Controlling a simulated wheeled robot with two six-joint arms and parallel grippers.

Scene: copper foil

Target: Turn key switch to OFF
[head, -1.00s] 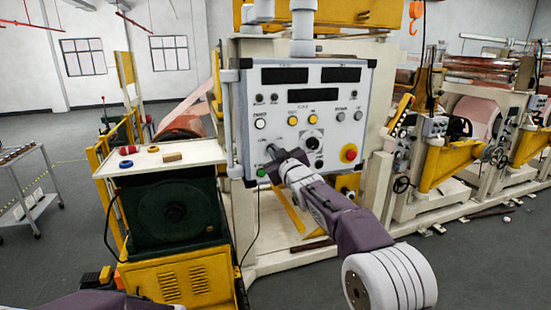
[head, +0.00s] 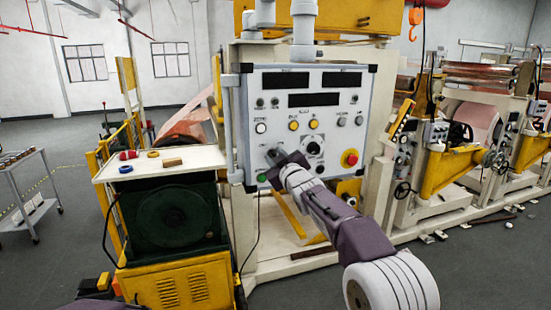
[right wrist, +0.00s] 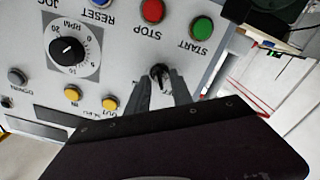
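The key switch (right wrist: 160,73) is a small black key on the grey control panel (head: 335,80). In the right wrist view it sits just ahead of my right gripper (right wrist: 161,83), between the two fingertips. The fingers are apart, one on each side of the key; I cannot tell whether they touch it. Lettering beside the switch is partly covered by a finger. In the head view my right gripper (head: 272,155) is at the panel's lower left and hides the key. My left gripper is not in view.
Near the key are a green START button (right wrist: 202,28), a red STOP button (right wrist: 152,10) and an RPM dial (right wrist: 68,50). A red emergency knob (head: 351,158) is right of my right gripper. A white tabletop (head: 190,160) with small items stands left of the panel.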

